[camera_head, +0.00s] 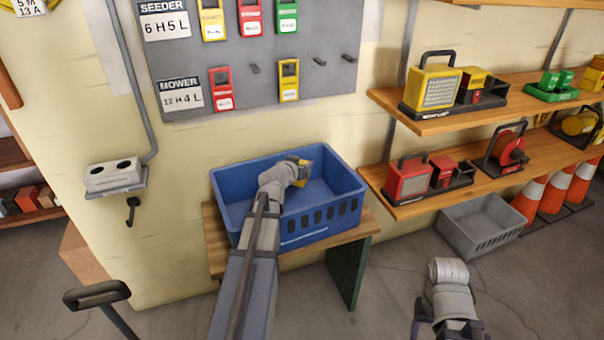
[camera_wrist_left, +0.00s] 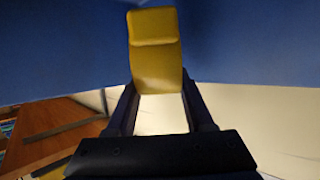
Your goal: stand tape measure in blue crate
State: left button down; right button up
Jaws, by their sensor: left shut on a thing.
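The blue crate (camera_head: 318,222) stands on a small wooden bench and its inside looks empty apart from my gripper and what it holds. My left gripper (camera_head: 298,170) reaches over the crate's near side. It is shut on the yellow tape measure (camera_head: 304,161), which is partly hidden by my wrist in the head view. In the left wrist view the tape measure (camera_wrist_left: 156,60) sits between the two dark fingers, with blue crate wall behind it. I cannot tell whether it touches the crate floor. My right arm is at the lower right; its fingers do not show clearly.
The wooden bench (camera_head: 216,242) carries the crate against the cream wall. Wooden shelves (camera_head: 440,122) with lamps and a reel stand at the right. A grey crate (camera_head: 482,228) and orange cones (camera_head: 556,190) are on the floor. A tool board (camera_head: 330,85) hangs above.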

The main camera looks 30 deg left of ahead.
pick_arm(q)
jog(key=shift+f+b, duration=0.3)
jog(key=shift+f, duration=0.5)
pick_arm(e)
jog(key=shift+f, duration=0.8)
pick_arm(q)
jog(key=shift+f+b, duration=0.65)
jog(key=shift+c, duration=1.4)
grip_release()
pick_arm(e)
jog(key=shift+f, duration=0.6)
pick_arm(q)
jog(key=shift+r, duration=0.15)
pick_arm(e)
jog(key=shift+r, duration=0.1)
pick_arm(q)
jog(key=shift+r+p, duration=0.4)
jog(key=shift+p, duration=0.15)
jog(key=p+v, duration=0.3)
jog(key=v, duration=0.4)
jog(key=shift+s+r, duration=0.2)
jog(key=shift+r, duration=0.05)
pick_arm(e)
notch_tip(320, 180, up, 4)
jog(key=shift+f, duration=0.1)
